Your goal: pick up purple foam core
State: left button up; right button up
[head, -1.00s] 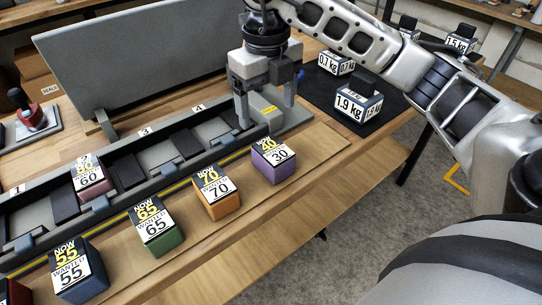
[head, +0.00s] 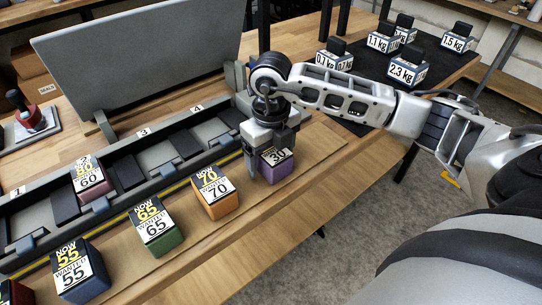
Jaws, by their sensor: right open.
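The purple foam core (head: 274,170) is a small block with a white label reading 30, on the wooden board at the right end of a row of blocks. My right gripper (head: 268,165) is directly over it, pointing down. One finger shows at the block's left side, and the gripper hides the block's upper part. The gripper is open, and I cannot tell whether a finger touches the block. My left gripper is not in view.
Left of it stand an orange block (head: 214,195), a green block (head: 156,228) and a blue block (head: 80,274). Behind is a slotted rack (head: 130,172) holding a pink block (head: 90,184), with a grey panel (head: 140,60). Weight blocks (head: 408,68) stand on a black mat at right.

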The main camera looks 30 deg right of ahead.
aim_at(271, 149)
jog(key=c, duration=1.1)
jog(key=shift+r, duration=0.45)
notch_tip(271, 149, up, 2)
jog(key=shift+r, duration=0.25)
jog(key=s+a+r, duration=0.9)
jog(key=s, duration=0.1)
jog(key=shift+s+a+r, duration=0.25)
